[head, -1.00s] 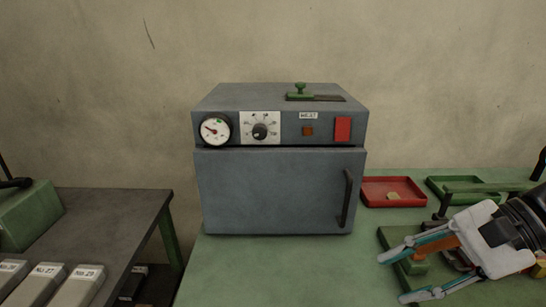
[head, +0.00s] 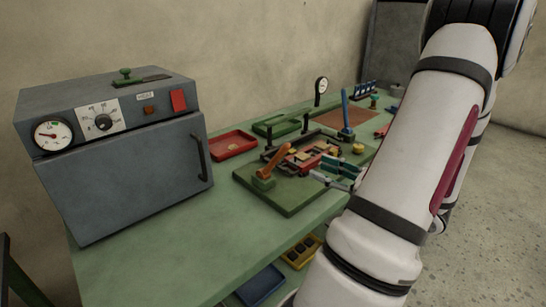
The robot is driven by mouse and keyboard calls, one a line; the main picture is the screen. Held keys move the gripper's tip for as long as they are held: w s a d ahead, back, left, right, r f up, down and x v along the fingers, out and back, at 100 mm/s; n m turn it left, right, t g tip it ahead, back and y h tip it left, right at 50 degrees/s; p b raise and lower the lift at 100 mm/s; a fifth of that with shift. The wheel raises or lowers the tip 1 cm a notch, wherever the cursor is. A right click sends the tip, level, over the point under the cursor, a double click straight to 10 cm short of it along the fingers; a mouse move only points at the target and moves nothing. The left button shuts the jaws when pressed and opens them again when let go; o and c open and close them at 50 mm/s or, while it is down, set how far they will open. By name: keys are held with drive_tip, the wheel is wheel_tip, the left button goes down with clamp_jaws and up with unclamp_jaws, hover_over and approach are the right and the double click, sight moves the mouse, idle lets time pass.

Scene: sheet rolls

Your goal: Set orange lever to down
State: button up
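The orange lever (head: 275,160) rises from a small green block on a green board (head: 288,205) on the bench. It is tilted, its upper end leaning up and to the right. My gripper (head: 316,168) is right of the lever, above the right part of the board. Its two teal fingers point left and look apart, with nothing seen between them. The gripper is apart from the lever in this view. My arm hides the gripper's rear and part of the bench.
A grey oven (head: 125,150) stands at left. Red (head: 233,144) and green (head: 276,124) trays lie behind the board. A red-and-black fixture (head: 318,160), a blue lever (head: 346,112) and a gauge (head: 321,88) are near. The bench's front left is clear.

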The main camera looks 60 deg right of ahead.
sight(281, 153)
drive_tip(key=w, duration=0.9)
drive_tip(key=w+d+b, duration=0.1)
drive_tip(key=w, duration=0.3)
drive_tip(key=shift+w, duration=0.3)
clamp_jaws()
